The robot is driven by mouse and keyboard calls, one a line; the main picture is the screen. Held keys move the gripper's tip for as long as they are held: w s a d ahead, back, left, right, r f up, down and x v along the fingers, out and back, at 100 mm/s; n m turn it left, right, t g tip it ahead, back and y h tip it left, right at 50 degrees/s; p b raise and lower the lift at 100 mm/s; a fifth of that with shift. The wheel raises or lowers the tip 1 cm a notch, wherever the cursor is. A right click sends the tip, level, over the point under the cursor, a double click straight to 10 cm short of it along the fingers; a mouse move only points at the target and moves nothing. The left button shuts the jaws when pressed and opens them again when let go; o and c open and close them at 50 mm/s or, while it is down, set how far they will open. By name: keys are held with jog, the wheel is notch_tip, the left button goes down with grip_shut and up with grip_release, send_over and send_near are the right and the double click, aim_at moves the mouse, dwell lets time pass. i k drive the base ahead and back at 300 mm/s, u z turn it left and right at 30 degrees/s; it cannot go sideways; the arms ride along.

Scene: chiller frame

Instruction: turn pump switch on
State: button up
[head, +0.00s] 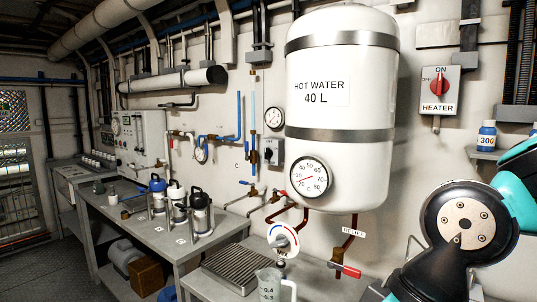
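A small grey wall box (271,151) with a dark rotary knob sits left of the white hot water tank, below a round gauge. It may be the pump switch, but any label on it is too small to read, and so is its knob position. The tank partly crowds its right side. No other switch marked as pump can be made out. My gripper is not in view; only links of my arm show at the lower right, well away from the grey box.
The hot water tank (341,165) bulges from the wall. The heater switch (438,90) has a red knob. A measuring jug (272,285), drip tray (243,267) and mixer dial (283,238) stand below. Several flasks stand on the left bench (135,225). Floor at far left is clear.

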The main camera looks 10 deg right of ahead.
aim_at(268, 153)
jog(key=u, duration=1.5)
jog(key=i, duration=3.65)
jog(key=z, duration=3.5)
jog(key=i, duration=0.35)
jog(key=u, duration=0.1)
